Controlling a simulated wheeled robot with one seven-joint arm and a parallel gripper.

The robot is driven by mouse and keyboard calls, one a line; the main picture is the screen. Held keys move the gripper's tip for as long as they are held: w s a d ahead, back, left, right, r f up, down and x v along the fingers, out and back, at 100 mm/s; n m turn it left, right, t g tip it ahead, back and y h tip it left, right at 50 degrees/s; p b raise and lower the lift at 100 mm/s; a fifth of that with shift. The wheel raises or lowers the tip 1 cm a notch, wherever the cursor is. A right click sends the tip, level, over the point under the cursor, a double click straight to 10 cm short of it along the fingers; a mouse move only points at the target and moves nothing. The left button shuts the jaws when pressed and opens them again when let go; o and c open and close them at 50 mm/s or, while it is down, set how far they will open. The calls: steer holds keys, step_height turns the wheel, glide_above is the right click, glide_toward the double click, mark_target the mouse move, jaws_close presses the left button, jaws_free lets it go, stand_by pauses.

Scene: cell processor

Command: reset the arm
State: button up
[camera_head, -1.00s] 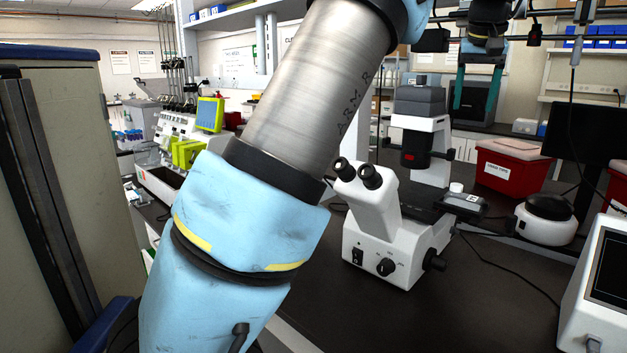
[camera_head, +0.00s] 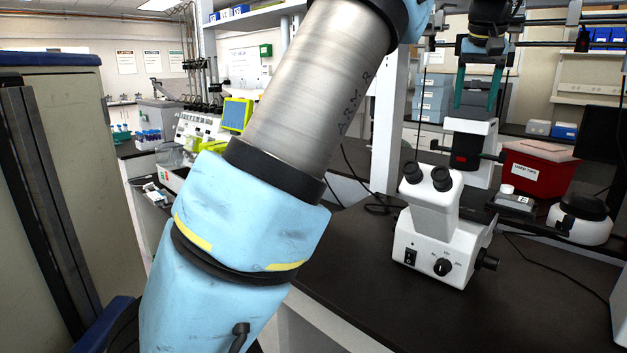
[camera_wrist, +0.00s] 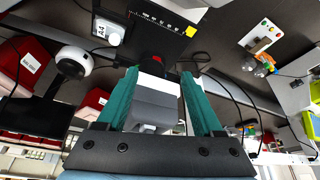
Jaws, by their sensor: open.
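My arm (camera_head: 310,85) rises from the bottom left across the head view, with pale blue joints and a bare metal link. My gripper (camera_head: 478,90) hangs at the upper right, its two teal fingers spread apart and pointing down. It also shows in the wrist view (camera_wrist: 158,78), open, with nothing visibly held. The white microscope (camera_head: 438,232) stands on the black bench, and its rear column and head lie behind and below the fingers in the head view. In the wrist view, the microscope's grey upper part (camera_wrist: 155,108) shows between the fingers; I cannot tell the gap.
A tall cabinet (camera_head: 85,200) stands close at the left. A red bin (camera_head: 540,168) and a white round device with a black top (camera_head: 580,218) stand right of the microscope. A white shelf post (camera_head: 388,120) rises behind my arm. The bench front (camera_head: 400,310) is clear.

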steer(key=w+a+f+n+g+y+b, duration=0.15)
steer(key=a+f+b, duration=0.35)
steer(key=a+f, duration=1.5)
steer(key=s+a+f+n+b, duration=0.1)
steer(key=s+a+f+b, duration=0.1)
steer(key=s+a+f, duration=0.7)
steer(key=s+a+f+n+g+b, duration=0.1)
steer(key=s+a+f+b, duration=0.2)
steer(key=s+a+f, duration=0.6)
steer(key=a, duration=0.4)
